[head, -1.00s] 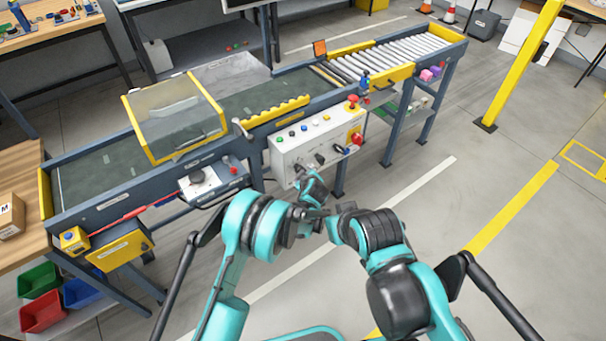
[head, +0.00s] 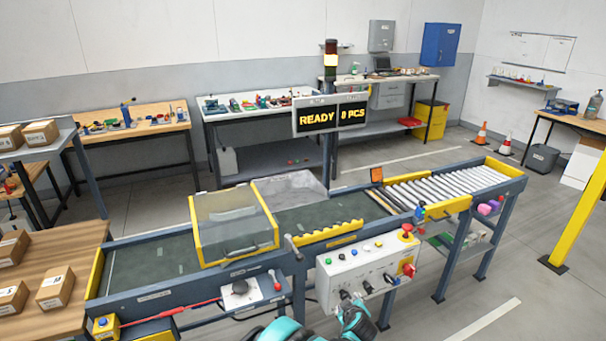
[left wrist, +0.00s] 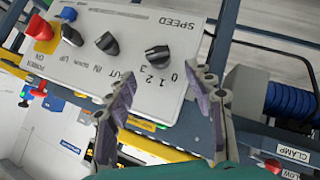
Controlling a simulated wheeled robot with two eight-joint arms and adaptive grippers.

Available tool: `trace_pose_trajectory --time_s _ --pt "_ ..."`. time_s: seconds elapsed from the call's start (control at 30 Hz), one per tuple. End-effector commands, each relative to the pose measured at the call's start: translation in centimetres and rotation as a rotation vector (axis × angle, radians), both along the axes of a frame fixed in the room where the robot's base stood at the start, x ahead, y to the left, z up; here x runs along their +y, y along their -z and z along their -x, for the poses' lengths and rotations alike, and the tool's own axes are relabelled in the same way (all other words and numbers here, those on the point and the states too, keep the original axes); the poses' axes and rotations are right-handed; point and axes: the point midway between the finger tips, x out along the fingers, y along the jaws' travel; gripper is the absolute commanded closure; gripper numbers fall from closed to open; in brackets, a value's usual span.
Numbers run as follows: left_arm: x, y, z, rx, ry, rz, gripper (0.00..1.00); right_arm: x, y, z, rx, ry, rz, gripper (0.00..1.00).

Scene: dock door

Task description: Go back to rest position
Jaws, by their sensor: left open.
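The white control panel (head: 375,262) on the conveyor's front has knobs, buttons and a red emergency stop (head: 407,228). In the left wrist view the panel (left wrist: 95,22) appears upside down, with the SPEED knob (left wrist: 158,57) marked 0 to 3. My left gripper (left wrist: 163,82) is open, its two fingers apart near the panel's lower edge. The SPEED knob shows beyond and between the fingertips, and nothing is held. In the head view only part of my left gripper and wrist (head: 355,320) shows at the bottom edge, close below the panel's knobs. My right gripper is out of view.
The conveyor (head: 160,258) crosses the front, with a yellow-framed clear guard (head: 233,225) and rollers (head: 440,190). A sign (head: 330,116) reads READY with a PCS count. Boxes (head: 55,288) sit on the left wooden table. A yellow post (head: 580,220) stands right; floor beside it is clear.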

Motion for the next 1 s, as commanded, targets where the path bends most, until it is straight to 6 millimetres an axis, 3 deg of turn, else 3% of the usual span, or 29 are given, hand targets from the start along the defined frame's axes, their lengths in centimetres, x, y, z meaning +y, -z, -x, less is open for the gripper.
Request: trace_pose_trajectory --time_s 0.23,0.47,0.7,0.83,1.0 --pt "8.9 -9.2 0.4 0.057 0.029 -0.111 0.47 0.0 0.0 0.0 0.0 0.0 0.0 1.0" --pt "18.7 -16.9 4.7 0.124 0.09 -0.219 0.47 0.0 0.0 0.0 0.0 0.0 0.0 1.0" --pt "27.4 -21.8 12.5 0.183 0.169 -0.31 0.47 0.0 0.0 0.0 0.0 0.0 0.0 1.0" --pt "31.2 -22.9 17.5 0.208 0.217 -0.353 0.47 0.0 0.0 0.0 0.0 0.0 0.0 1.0" --pt "34.7 -22.8 24.2 0.232 0.285 -0.401 0.47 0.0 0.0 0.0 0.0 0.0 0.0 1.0"
